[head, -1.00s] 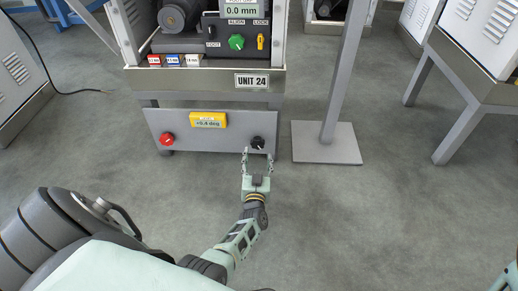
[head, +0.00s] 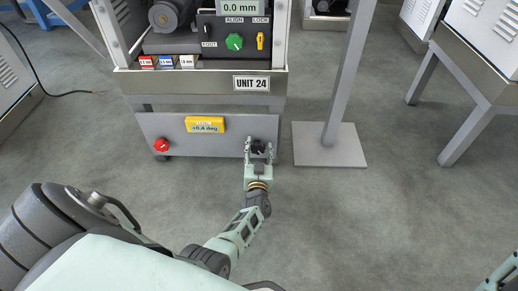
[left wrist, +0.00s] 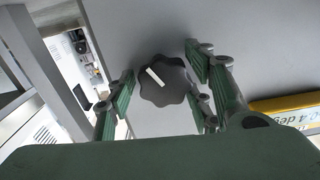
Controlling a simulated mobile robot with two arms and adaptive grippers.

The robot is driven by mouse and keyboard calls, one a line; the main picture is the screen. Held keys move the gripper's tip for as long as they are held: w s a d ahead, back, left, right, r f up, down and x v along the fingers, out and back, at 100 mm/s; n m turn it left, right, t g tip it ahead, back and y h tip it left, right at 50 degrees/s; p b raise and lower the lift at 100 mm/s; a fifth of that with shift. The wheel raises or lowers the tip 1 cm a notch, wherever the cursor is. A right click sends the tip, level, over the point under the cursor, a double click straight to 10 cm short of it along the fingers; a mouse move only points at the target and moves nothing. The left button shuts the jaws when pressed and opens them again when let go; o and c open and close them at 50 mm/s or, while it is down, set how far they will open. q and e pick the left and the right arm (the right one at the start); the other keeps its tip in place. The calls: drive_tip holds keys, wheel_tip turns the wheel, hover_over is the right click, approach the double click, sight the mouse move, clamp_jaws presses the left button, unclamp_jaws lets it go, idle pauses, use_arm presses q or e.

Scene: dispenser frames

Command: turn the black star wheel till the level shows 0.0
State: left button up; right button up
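The black star wheel (head: 258,148) sits at the right end of the grey lower panel under UNIT 24. In the left wrist view the star wheel (left wrist: 163,82) is lobed, with a white mark on its face. My left gripper (head: 259,149) is at the wheel, its fingers open on either side of it. In the left wrist view the left gripper's pads (left wrist: 160,80) stand around the wheel with some gap visible; they do not look closed on it. The yellow level (head: 205,125) reads about +0.4 deg. Only part of my right arm shows at the lower right edge.
A red knob (head: 161,145) is at the panel's left end. Above are a green knob (head: 235,42), a yellow lock switch (head: 260,41) and a 0.0 mm display (head: 238,8). A grey post on a flat base plate (head: 328,147) stands close to the panel's right.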

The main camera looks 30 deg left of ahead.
use_arm(q)
drive_tip(key=c, duration=0.8)
drive_tip(key=shift+o, duration=0.2)
drive_tip(key=shift+m, duration=0.3)
